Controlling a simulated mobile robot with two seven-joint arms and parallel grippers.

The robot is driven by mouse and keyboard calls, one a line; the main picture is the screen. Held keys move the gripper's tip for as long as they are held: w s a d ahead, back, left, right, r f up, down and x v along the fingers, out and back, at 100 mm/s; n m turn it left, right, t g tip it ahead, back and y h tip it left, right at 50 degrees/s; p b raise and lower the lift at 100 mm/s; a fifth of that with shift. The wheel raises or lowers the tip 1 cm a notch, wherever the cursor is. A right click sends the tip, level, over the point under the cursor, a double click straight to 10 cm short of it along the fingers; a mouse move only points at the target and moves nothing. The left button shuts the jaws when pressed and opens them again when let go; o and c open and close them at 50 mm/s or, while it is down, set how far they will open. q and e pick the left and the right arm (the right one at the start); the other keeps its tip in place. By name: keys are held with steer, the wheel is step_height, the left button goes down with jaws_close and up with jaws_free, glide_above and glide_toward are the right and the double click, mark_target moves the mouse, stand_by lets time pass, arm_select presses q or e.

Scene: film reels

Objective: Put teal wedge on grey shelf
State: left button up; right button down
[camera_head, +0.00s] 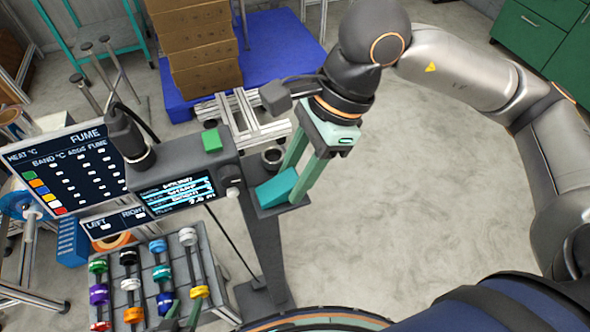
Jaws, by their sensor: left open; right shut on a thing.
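The teal wedge (277,187) is between the fingers of my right gripper (295,172), which reaches in from the upper right and is shut on it. The wedge is over the small dark grey shelf (268,211) beside the display unit. I cannot tell whether its underside touches the shelf. The fingers and wedge hide part of the shelf. My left gripper (181,314) shows only in part at the bottom edge, open, by the rack of coloured spools and far from the wedge.
A small dark cup (272,157) stands just behind the wedge. The display unit (180,190) with a green button block (212,140) is close on the left. A metal profile frame (240,118) is behind. The spool rack (150,275) is at lower left. Floor on the right is clear.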

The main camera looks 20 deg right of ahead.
steer(key=shift+f, duration=0.1)
steer(key=c, duration=0.5)
jaws_free()
steer(key=shift+r, duration=0.25)
steer(key=v, duration=1.1)
steer(key=shift+d+r, duration=0.25)
steer(key=shift+r, duration=0.1)
steer(key=shift+a, duration=0.1)
